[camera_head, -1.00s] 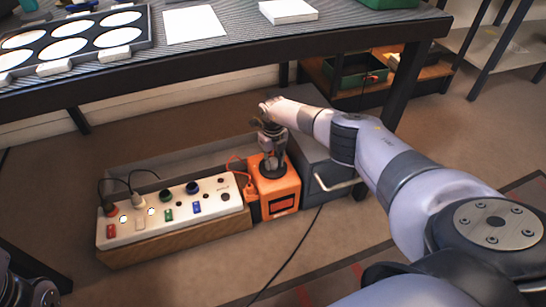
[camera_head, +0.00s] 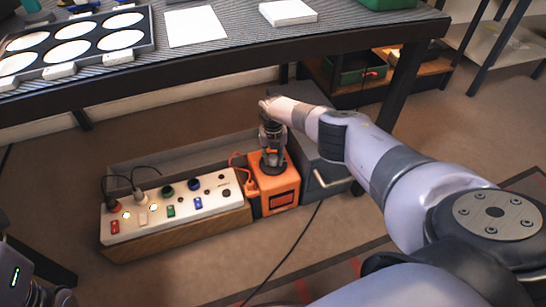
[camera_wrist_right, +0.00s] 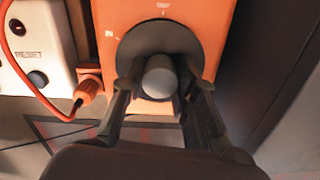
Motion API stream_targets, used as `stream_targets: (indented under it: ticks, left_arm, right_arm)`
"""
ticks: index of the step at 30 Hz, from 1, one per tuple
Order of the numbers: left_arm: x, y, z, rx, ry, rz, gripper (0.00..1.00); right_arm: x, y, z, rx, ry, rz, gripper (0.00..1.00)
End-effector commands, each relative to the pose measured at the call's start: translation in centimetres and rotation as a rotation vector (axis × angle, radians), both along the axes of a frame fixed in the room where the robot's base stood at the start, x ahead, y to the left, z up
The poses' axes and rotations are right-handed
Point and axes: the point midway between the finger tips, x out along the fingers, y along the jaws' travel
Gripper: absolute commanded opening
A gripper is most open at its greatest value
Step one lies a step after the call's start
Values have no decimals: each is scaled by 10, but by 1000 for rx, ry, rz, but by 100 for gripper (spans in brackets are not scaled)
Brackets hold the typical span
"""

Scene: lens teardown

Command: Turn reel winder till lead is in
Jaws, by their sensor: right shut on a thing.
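The reel winder is an orange box (camera_head: 279,196) on the floor under the table, with a black round dial on its top. In the right wrist view the orange box (camera_wrist_right: 180,15) shows the dial (camera_wrist_right: 195,45) and a grey knob (camera_wrist_right: 159,76) in its middle, with "IN" and "OUT" marks beside it. My right gripper (camera_head: 272,160) is over the dial from above, its two fingers shut around the knob. An orange lead (camera_wrist_right: 35,85) runs to a plug (camera_wrist_right: 88,90) at the box's side. Part of my left arm (camera_head: 30,285) shows at the lower left; its fingers are not visible.
A white control panel (camera_head: 150,228) with buttons, switches and lights stands left of the orange box on a wooden base. A dark grey cabinet (camera_head: 322,172) with a handle stands close on the right. The table edge (camera_head: 250,62) is above. A black cable (camera_head: 290,240) crosses the floor.

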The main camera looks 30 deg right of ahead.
Motion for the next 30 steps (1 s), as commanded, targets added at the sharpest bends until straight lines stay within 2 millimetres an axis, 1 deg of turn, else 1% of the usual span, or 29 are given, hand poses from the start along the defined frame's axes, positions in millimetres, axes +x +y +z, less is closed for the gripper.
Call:
stream_targets:
  ticks: [7, 8, 16, 26, 30]
  left_arm:
    - [0, 0, 0, 0, 0, 0, 40]
    - [0, 0, 0, 0, 0, 0, 40]
    - [0, 0, 1, 0, -3, 0, 40]
    - [-2, 1, 3, 0, -15, 2, 40]
    - [-2, 1, 2, 0, -12, 1, 40]
  right_arm:
    - [0, 0, 0, -1, -1, 0, 0]
    - [0, 0, 0, -1, -1, 0, 29]
    - [0, 0, 0, 0, 0, 1, 47]
    - [0, 0, 1, 0, -1, 2, 48]
    - [1, -1, 8, 0, -2, 3, 48]
